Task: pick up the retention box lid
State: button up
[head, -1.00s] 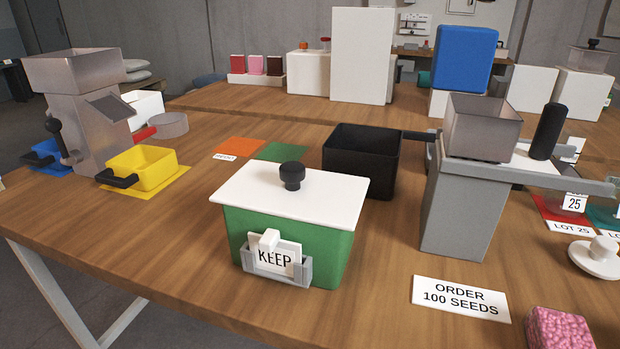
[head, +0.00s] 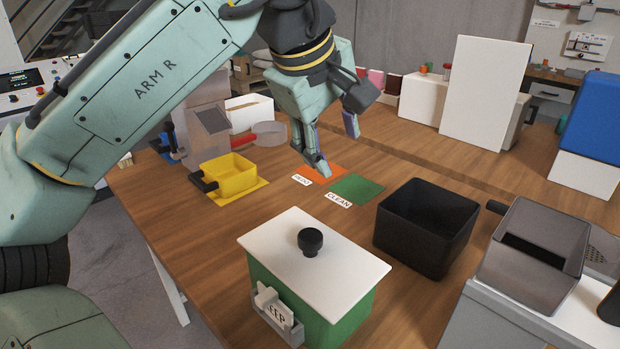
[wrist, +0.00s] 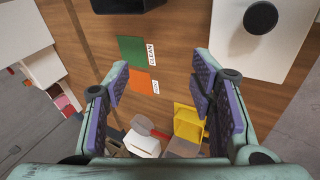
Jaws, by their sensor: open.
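The retention box lid (head: 290,262) is a white flat plate with a black round knob (head: 310,240). It lies on the green retention box (head: 338,325), which has a KEEP card in a grey holder on its front. My gripper (head: 338,155) is open and empty, above the table behind the box, near the orange mat. In the wrist view the gripper (wrist: 160,105) shows two purple-padded fingers spread apart. The lid (wrist: 238,62) and its knob (wrist: 259,17) are at the upper right there, clear of the fingers.
A black open bin (head: 428,225) stands right of the lid. A grey hopper machine (head: 530,270) is at the right. A yellow bin (head: 228,175) sits at the left. Orange (head: 322,175) and green (head: 357,188) mats lie flat behind the box.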

jog(key=s+a+n+g+y, duration=0.3)
jog(key=s+a+n+g, duration=0.1)
jog(key=s+g, duration=0.15)
send_over(310, 234)
jog(key=shift+t, duration=0.25)
jog(key=f, duration=0.3)
jog(key=f+p, duration=0.1)
jog(key=f, duration=0.1)
jog(key=shift+a+f, duration=0.2)
jog(key=shift+a, duration=0.15)
jog(key=shift+d+f+p, duration=0.2)
jog(key=shift+f+p, duration=0.1)
jog(key=shift+f, duration=1.3)
jog(key=shift+d+f+p, duration=0.15)
jog(key=shift+f+p, duration=0.15)
jog(key=shift+f, duration=1.25)
grip_shut()
